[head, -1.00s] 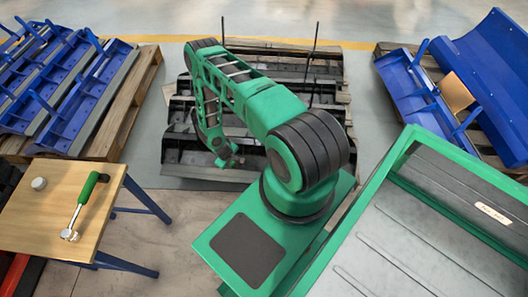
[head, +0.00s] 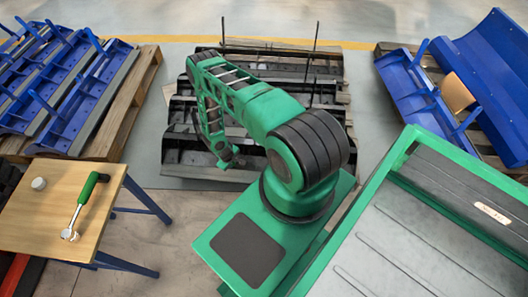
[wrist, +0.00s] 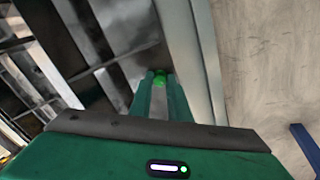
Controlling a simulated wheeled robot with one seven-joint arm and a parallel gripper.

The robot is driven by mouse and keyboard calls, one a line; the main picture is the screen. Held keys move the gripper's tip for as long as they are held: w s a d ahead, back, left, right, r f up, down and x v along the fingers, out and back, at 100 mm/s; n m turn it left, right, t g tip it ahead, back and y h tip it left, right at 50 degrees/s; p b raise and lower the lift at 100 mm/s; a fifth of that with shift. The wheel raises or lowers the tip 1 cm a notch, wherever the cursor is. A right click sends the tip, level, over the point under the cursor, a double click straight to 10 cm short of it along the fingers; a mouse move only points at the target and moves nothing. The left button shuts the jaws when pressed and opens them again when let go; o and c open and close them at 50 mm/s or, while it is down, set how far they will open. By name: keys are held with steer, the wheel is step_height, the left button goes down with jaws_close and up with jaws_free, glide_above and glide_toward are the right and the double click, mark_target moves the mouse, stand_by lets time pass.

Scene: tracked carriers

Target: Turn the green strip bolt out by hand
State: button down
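The green strip bolt (wrist: 160,78) shows as a small bright green head at the tips of my gripper in the wrist view. It sits by the edge of a dark metal carrier. My gripper (wrist: 160,83) has its two green fingers on either side of the bolt head, with a narrow gap between them. I cannot tell whether the fingers touch it or stand just around it. In the head view my gripper (head: 228,157) is low over the front dark carrier (head: 188,158), and the bolt cannot be made out there.
Dark carriers with upright rods lie on a pallet. Blue carriers (head: 80,75) lie on pallets left and right. Floor between is clear.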

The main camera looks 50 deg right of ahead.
steer(key=n, duration=0.4)
steer(key=shift+a+n, duration=0.1)
steer(key=shift+n, duration=0.2)
steer(key=n, duration=0.3)
steer(key=shift+w+n, duration=0.1)
steer(key=shift+n, duration=1)
steer(key=shift+n, duration=1.2)
steer(key=n, duration=0.7)
steer(key=shift+w, duration=0.1)
steer(key=shift+r, duration=0.1)
steer(key=shift+n, duration=0.3)
